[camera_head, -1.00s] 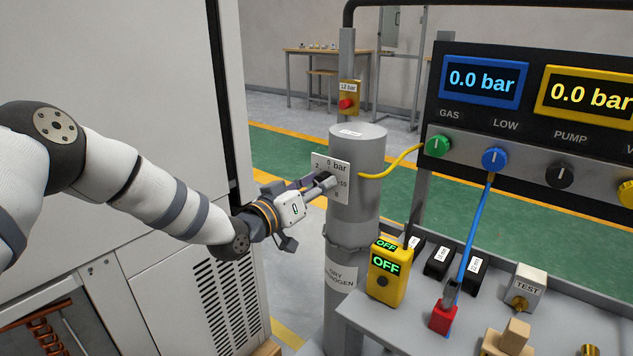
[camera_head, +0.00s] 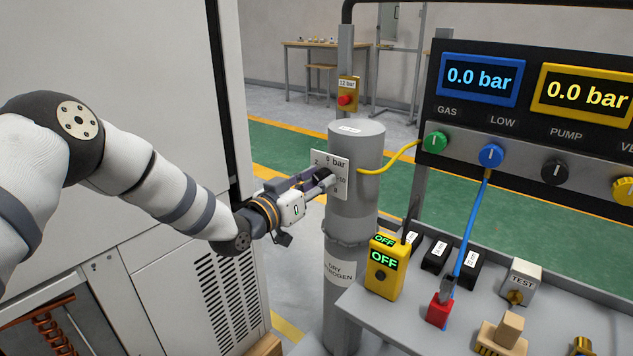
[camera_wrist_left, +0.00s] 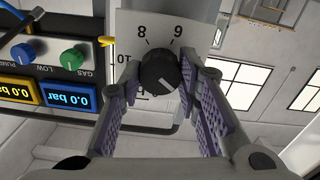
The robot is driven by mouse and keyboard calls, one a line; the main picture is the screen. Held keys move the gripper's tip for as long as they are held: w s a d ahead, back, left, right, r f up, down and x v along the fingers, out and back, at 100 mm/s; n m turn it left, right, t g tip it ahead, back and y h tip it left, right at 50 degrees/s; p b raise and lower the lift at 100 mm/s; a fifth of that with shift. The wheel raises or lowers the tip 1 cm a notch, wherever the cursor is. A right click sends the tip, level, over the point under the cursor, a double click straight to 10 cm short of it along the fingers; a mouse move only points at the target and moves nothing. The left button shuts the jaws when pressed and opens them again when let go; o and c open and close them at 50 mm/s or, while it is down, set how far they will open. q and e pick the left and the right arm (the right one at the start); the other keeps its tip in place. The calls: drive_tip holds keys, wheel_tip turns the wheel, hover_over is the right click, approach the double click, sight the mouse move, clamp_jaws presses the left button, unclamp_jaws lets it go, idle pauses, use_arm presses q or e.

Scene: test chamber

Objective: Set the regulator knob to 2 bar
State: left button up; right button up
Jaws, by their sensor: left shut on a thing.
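The regulator is a grey cylinder (camera_head: 357,200) with a white dial plate (camera_head: 341,162) marked in bar on its left side. Its black knob (camera_head: 322,177) is mostly hidden by my left gripper (camera_head: 318,180). In the left wrist view the knob (camera_wrist_left: 159,72) sits between the two purple-padded fingers of the left gripper (camera_wrist_left: 160,85), which is shut on it. There the dial shows upside down, with 6, 8 and 10 readable. A short white mark on the knob points to the picture's lower right, away from 6 and 8. The number beside it is hidden. My right gripper is not in view.
A large white cabinet (camera_head: 110,60) stands close on the left. A yellow hose (camera_head: 387,166) runs from the cylinder to the panel (camera_head: 520,140), whose blue and yellow displays read 0.0 bar. A bench (camera_head: 395,315) at right holds a yellow OFF device (camera_head: 383,280) and small blocks.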

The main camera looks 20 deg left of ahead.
use_arm(q)
drive_tip(key=o, duration=1.1)
drive_tip(key=shift+o, duration=0.2)
drive_tip(key=shift+s, duration=0.1)
drive_tip(key=v, duration=1.2)
